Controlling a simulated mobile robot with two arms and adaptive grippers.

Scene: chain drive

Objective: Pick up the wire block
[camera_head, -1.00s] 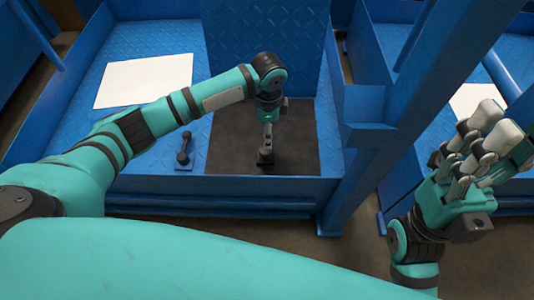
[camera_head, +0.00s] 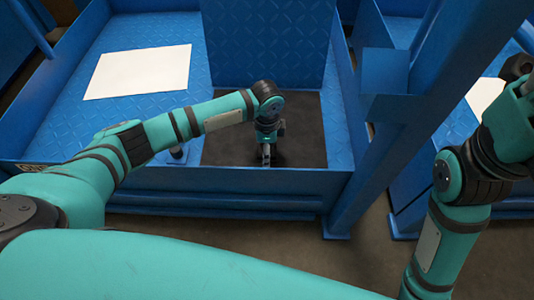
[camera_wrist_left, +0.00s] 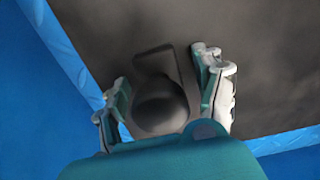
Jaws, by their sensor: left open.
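A dark grey object with a round knob and a flat block-like base (camera_wrist_left: 160,105), which looks like the wire block, is on the dark mat in the left wrist view. My left gripper (camera_wrist_left: 165,95) is open, with one finger on each side of the knob. I cannot tell whether the fingers touch it. In the head view my left gripper (camera_head: 266,155) points down over the dark mat (camera_head: 300,125) and hides the object. My right arm (camera_head: 470,180) is at the right edge; its fingers are out of the picture.
A blue tray-like bay with a raised front wall (camera_head: 240,181) surrounds the mat. A blue post (camera_head: 385,150) stands to its right. A white sheet (camera_head: 140,72) lies on the blue floor at left. A small upright dark part (camera_head: 178,153) is partly hidden behind my left arm.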

